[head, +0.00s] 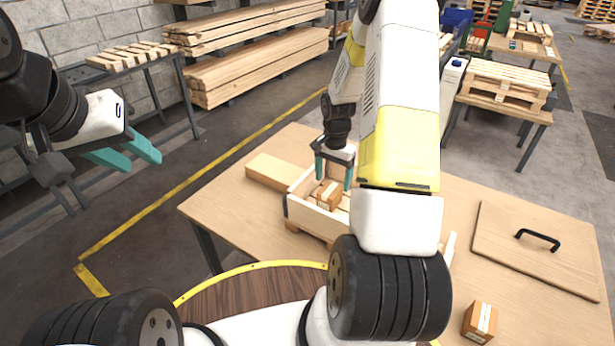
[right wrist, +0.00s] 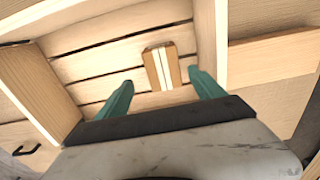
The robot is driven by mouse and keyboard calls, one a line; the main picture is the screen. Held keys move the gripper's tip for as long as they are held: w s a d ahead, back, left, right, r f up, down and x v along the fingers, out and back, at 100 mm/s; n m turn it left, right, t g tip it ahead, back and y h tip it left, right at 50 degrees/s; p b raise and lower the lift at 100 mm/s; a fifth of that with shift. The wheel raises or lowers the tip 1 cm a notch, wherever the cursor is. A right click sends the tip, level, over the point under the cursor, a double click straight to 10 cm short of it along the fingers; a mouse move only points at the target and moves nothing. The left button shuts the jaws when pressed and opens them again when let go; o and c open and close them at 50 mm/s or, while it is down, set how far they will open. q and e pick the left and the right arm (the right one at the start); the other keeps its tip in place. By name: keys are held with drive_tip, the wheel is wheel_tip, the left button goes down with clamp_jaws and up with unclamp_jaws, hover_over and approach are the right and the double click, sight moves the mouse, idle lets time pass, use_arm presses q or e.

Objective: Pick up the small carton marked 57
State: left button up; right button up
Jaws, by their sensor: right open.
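A small brown carton (head: 328,194) with a pale tape strip lies inside the wooden crate (head: 296,212) on the table. It also shows in the right wrist view (right wrist: 162,67), just ahead of the fingertips and between their lines. My right gripper (head: 333,168) is open, pointing down over the crate, with nothing held. A second small carton (head: 479,322) with a pale label stands at the table's front right. No number can be read on either carton, so I cannot tell which is 57. My left gripper (head: 144,160) is open and empty, left of the table above the floor.
A wooden lid (head: 540,243) with a black handle lies on the table's right. A wooden block (head: 279,172) lies beside the crate's far left side. The crate's plank walls stand close around my right gripper. My right arm hides part of the crate and table.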

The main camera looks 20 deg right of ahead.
sight(330, 189)
drive_tip(key=f, duration=0.7)
drive_tip(key=shift+w+a+f, duration=0.2)
drive_tip(key=shift+a+f, duration=0.05)
drive_tip(key=shift+f, duration=0.15)
drive_tip(key=shift+r, duration=0.1)
clamp_jaws()
